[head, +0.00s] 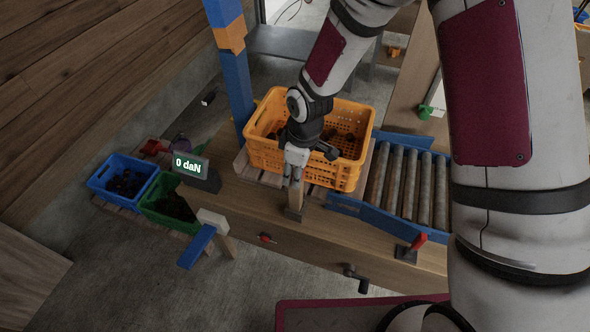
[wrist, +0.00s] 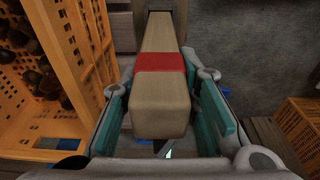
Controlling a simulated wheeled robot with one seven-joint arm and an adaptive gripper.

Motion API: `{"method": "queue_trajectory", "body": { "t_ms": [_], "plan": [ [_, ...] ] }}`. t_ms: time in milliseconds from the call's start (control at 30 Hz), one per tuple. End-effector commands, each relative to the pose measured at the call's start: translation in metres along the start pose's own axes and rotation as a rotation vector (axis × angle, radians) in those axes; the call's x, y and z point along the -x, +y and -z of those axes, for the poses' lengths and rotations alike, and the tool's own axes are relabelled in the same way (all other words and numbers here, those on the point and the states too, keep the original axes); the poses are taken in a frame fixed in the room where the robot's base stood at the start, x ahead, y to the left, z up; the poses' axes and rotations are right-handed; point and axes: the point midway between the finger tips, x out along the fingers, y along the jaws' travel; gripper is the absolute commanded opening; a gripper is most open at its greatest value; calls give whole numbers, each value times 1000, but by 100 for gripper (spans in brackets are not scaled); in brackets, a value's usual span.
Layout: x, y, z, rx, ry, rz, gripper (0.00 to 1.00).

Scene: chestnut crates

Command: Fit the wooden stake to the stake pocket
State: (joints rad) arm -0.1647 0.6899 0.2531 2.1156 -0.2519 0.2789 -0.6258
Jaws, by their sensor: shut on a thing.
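The wooden stake (wrist: 160,95) is a pale square bar with a red band; it also shows below my gripper in the head view (head: 295,194). My gripper (head: 296,172) is shut on it, with teal pads on both sides in the wrist view (wrist: 160,78). The stake points down at the front edge of the wooden bench. Its lower end meets the dark grey stake pocket (head: 294,214), also at the top of the wrist view (wrist: 160,5). I cannot tell how deep the end sits in it.
An orange crate (head: 352,176) of chestnuts stands right behind the stake. A roller conveyor (head: 409,188) with blue rails lies to the right. A display (head: 197,170) reading 0 daN stands at left. Blue (head: 99,178) and green (head: 150,205) crates are on the floor side.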

Motion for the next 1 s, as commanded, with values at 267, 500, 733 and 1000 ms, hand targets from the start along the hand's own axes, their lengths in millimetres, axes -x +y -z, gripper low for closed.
{"method": "queue_trajectory", "body": {
  "t_ms": [267,500,733,1000],
  "plan": [
    [-7,0,-1,0,-1,1,0],
    [-12,0,-2,0,0,0,0],
    [-17,0,-2,0,0,0,0],
    [-23,0,-3,0,-1,0,0]
  ]
}}
